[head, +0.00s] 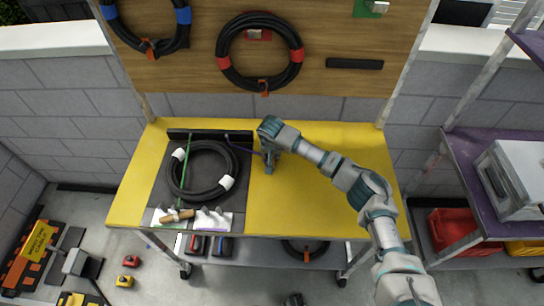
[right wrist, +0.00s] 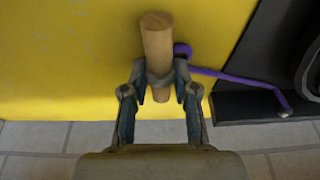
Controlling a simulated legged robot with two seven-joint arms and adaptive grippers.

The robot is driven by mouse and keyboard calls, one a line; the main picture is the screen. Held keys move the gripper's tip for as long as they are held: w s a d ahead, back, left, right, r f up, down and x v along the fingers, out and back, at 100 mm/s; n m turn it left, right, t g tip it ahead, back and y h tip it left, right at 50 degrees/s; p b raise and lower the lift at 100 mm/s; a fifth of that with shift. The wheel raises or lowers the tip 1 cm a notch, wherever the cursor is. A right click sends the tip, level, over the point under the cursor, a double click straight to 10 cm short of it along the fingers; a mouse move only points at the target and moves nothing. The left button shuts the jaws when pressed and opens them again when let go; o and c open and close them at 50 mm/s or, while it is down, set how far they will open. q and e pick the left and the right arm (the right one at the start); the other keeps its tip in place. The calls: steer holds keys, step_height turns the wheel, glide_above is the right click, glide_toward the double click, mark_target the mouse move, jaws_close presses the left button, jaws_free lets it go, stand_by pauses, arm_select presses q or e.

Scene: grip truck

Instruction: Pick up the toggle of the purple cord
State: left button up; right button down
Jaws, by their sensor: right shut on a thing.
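The wooden toggle (right wrist: 156,36) of the purple cord is a light brown cylinder between the fingers of my right gripper (right wrist: 160,80) in the right wrist view. The purple cord (right wrist: 235,77) runs from beside the toggle to the right, onto a black panel. In the head view my right gripper (head: 270,165) is over the yellow table (head: 315,200), right of the black mat; the toggle is mostly hidden there. My left gripper is in neither view.
A coiled black cable (head: 171,180) with white bands lies on the dark mat, beside a green cord (head: 185,163) with a wooden handle (head: 178,215). More coils, one with red bands (head: 222,62), hang on the board behind. The table's right half is clear except for my arm.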

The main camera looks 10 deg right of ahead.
steer(key=shift+a, duration=0.35)
steer(key=shift+a+r, duration=0.1)
steer(key=shift+r, duration=0.2)
step_height(320, 180, up, 3)
steer(key=shift+r, duration=0.2)
steer(key=s+a, duration=0.1)
steer(key=s, duration=0.4)
steer(key=s+a, duration=0.1)
steer(key=s, duration=0.4)
steer(key=s+a+r, duration=0.1)
steer(key=s, duration=0.3)
steer(key=shift+s, duration=0.4)
steer(key=shift+s+a+r, duration=0.1)
steer(key=shift+s+r, duration=0.05)
steer(key=shift+s, duration=0.1)
steer(key=shift+s+r+p, duration=0.15)
steer(key=shift+r+p, duration=0.2)
steer(key=shift+p, duration=0.05)
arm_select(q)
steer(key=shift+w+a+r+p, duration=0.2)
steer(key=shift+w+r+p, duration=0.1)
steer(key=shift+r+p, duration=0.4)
arm_select(e)
step_height(320, 180, up, 4)
steer(key=shift+f, duration=0.2)
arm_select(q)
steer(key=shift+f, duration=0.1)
